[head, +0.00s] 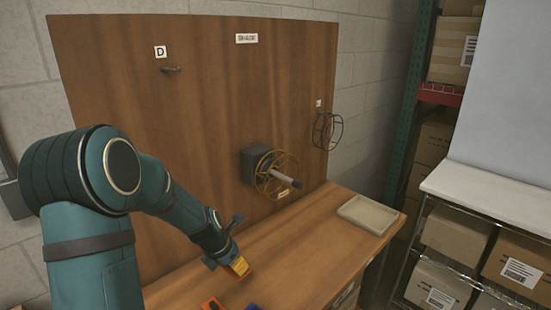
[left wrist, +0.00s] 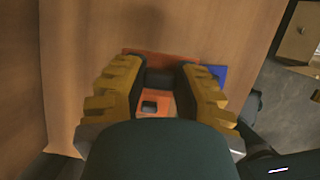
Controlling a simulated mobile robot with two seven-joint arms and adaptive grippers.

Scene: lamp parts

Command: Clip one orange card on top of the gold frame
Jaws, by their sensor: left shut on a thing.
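The gold frame (head: 266,177) is a round wire frame on a shaft that sticks out from a dark box on the wooden back board. My left gripper (head: 239,267) is low over the bench, left of and below the gold frame. In the left wrist view its yellow fingers (left wrist: 158,95) are shut on an orange card (left wrist: 153,108), partly hidden by the fingers and the gripper body. Another orange card (head: 212,303) lies at the bench's near edge, with a blue card (head: 253,307) to its right. My right gripper is not in view.
A dark round wire frame (head: 327,131) hangs on the board, right of the gold one. An empty pale tray (head: 368,214) sits at the bench's right end. A peg (head: 171,70) juts out under label D. Bare bench (head: 300,235) lies between gripper and tray.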

